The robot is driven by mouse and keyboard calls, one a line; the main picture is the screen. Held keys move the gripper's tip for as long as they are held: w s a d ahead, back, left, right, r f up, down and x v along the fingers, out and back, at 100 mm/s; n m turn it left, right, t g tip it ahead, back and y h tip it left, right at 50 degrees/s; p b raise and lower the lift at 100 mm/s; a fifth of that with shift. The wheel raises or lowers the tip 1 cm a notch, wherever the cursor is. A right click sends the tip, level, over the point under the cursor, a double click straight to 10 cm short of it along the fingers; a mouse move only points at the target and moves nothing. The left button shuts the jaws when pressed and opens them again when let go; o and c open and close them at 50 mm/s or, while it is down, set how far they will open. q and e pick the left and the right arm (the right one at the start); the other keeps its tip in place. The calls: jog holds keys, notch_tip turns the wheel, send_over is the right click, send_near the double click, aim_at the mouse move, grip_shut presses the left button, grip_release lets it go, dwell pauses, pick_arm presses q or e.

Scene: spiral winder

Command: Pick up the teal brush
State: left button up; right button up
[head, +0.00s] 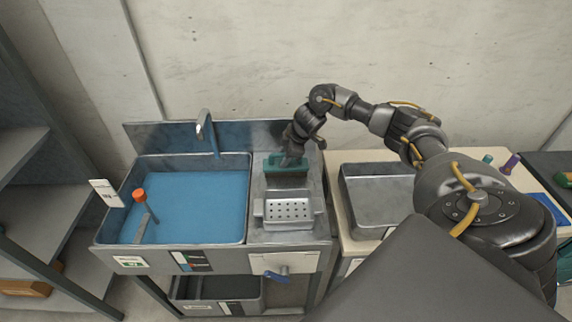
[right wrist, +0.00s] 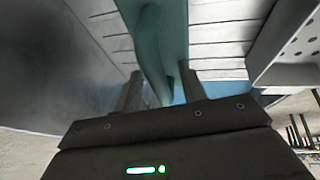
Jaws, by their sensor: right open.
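The teal brush (head: 284,171) is on the metal drainboard, right of the sink and behind the perforated tray. My right gripper (head: 292,157) is right above it, pointing down, and covers part of its top. In the right wrist view the teal brush (right wrist: 152,40) fills the top middle, and its narrow part reaches down between the two fingers of my right gripper (right wrist: 160,92). The fingers are open, one on each side of it. I cannot tell whether either finger touches it. My left gripper is in neither view.
A blue-filled sink (head: 241,232) with a faucet (head: 204,127) is on the left, with an orange-topped tool (head: 139,196) in it. The perforated metal tray (head: 288,211) sits in front of the brush. A metal tray (head: 365,216) is on the right table. Shelves (head: 50,205) stand far left.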

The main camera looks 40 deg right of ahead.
grip_shut()
dwell(0.4)
jog(key=shift+r, duration=0.3)
notch_tip(320, 180, up, 2)
jog(key=shift+w+r+b, duration=0.1)
jog(key=shift+r+b, duration=0.05)
jog(key=shift+b, duration=0.8)
jog(key=s+a+r, duration=0.3)
jog(key=s+r, duration=0.7)
jog(key=s, duration=0.4)
jog(key=shift+a+r+b, duration=0.15)
jog(key=shift+a+b, duration=0.05)
jog(key=shift+b, duration=0.1)
